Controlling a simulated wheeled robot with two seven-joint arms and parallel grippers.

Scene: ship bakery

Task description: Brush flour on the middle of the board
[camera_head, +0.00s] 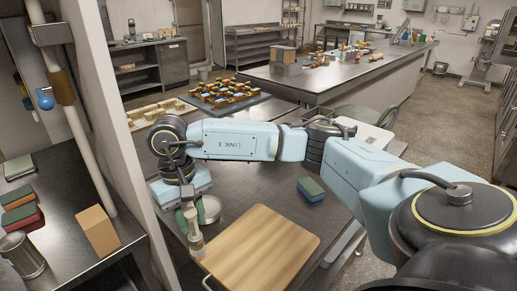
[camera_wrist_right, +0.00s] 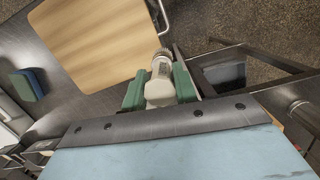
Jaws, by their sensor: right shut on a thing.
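The wooden board (camera_head: 262,248) lies on the metal table and looks bare; it also shows in the wrist view (camera_wrist_right: 85,38). My right gripper (camera_head: 191,218), with green finger pads, is shut on a pale brush (camera_head: 197,240). The brush points down beside the board's left edge in the head view. In the wrist view the brush (camera_wrist_right: 161,80) sits between the pads of the gripper (camera_wrist_right: 160,88), its end close to the board's edge. I cannot tell whether it touches. A round metal bowl (camera_head: 210,207) stands just behind the gripper, partly hidden. No flour can be made out. My left gripper is not in view.
A green and blue block (camera_head: 311,189) lies on the table behind the board. A wall and pole (camera_head: 85,130) stand close on the left, with a side counter holding books, a tin (camera_head: 22,255) and a box (camera_head: 98,230). A tray of small goods (camera_head: 222,95) is farther back.

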